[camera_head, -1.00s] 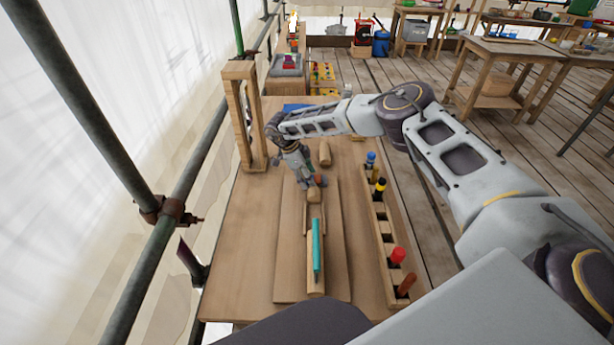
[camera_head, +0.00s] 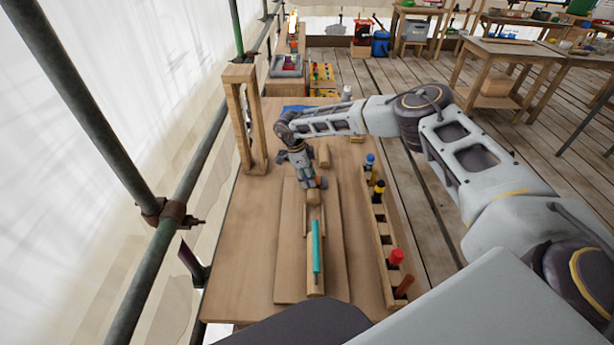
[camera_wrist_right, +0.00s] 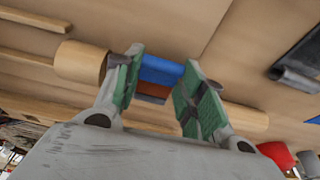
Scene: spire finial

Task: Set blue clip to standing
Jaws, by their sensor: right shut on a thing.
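My right gripper (camera_head: 312,184) is over the far end of the wooden fixture on the bench. In the right wrist view its green-padded fingers (camera_wrist_right: 160,88) are shut on a blue piece, which I take for the blue clip (camera_wrist_right: 160,70). A reddish-brown part (camera_wrist_right: 153,92) shows just beneath the blue. A wooden round piece (camera_wrist_right: 80,62) lies beside the left finger, and wood also shows beyond the right finger. The fingers hide the clip in the head view, and I cannot tell its exact tilt. My left gripper is not in view.
A teal rod (camera_head: 316,248) lies along the near part of the fixture board (camera_head: 288,270). A wooden rack (camera_head: 387,268) with coloured pegs runs along its right. A wooden frame (camera_head: 233,125) stands at the back left, and a loose wooden cylinder (camera_head: 324,155) lies behind the gripper.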

